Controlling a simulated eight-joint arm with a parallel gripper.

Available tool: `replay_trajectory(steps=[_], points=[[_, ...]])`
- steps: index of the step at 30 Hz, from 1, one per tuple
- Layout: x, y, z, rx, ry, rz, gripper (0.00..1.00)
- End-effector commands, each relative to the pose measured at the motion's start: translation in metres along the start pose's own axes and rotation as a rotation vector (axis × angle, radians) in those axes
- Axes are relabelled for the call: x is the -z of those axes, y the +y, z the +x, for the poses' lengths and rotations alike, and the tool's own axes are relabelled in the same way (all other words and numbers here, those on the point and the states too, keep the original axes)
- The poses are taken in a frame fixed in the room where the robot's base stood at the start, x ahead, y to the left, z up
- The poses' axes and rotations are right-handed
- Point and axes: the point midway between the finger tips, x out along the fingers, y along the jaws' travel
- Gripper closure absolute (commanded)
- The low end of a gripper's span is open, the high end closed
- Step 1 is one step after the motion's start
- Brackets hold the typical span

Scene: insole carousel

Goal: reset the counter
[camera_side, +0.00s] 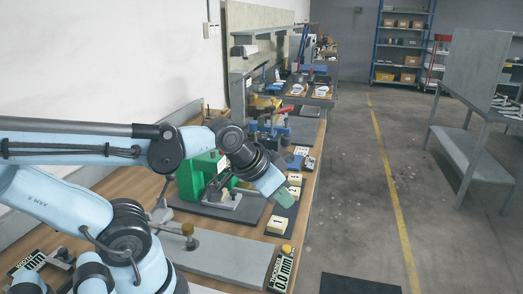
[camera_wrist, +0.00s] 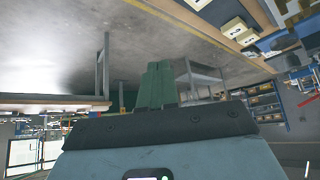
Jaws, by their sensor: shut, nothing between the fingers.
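My gripper (camera_side: 284,197) has green fingers and is in the air over the front edge of the bench, in front of a green machine (camera_side: 196,172). In the wrist view the fingers (camera_wrist: 157,84) are pressed together with nothing between them. I cannot tell which device is the counter. A small display (camera_side: 283,271) at the bench's near edge reads "0.0 mm". Another labelled display (camera_side: 27,263) lies at the lower left, and its text is hard to read. My gripper is apart from both.
Cream blocks marked with digits (camera_side: 277,225) lie on dark mats along the bench edge (camera_side: 314,185). They also show in the wrist view (camera_wrist: 234,27). A grey plate (camera_side: 215,252) lies nearer. A grey rack (camera_side: 468,100) stands beyond.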

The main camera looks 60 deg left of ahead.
Motion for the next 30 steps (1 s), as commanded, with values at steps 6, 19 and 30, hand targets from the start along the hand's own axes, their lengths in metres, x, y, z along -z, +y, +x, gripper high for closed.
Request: replay_trajectory(steps=[6,19,30], points=[[0.031,-0.036,0.001,0.026,0.006,0.058,1.00],[0.088,-0.171,0.008,0.113,0.045,0.253,1.00],[0.085,-0.310,0.004,0.233,0.071,0.423,1.00]])
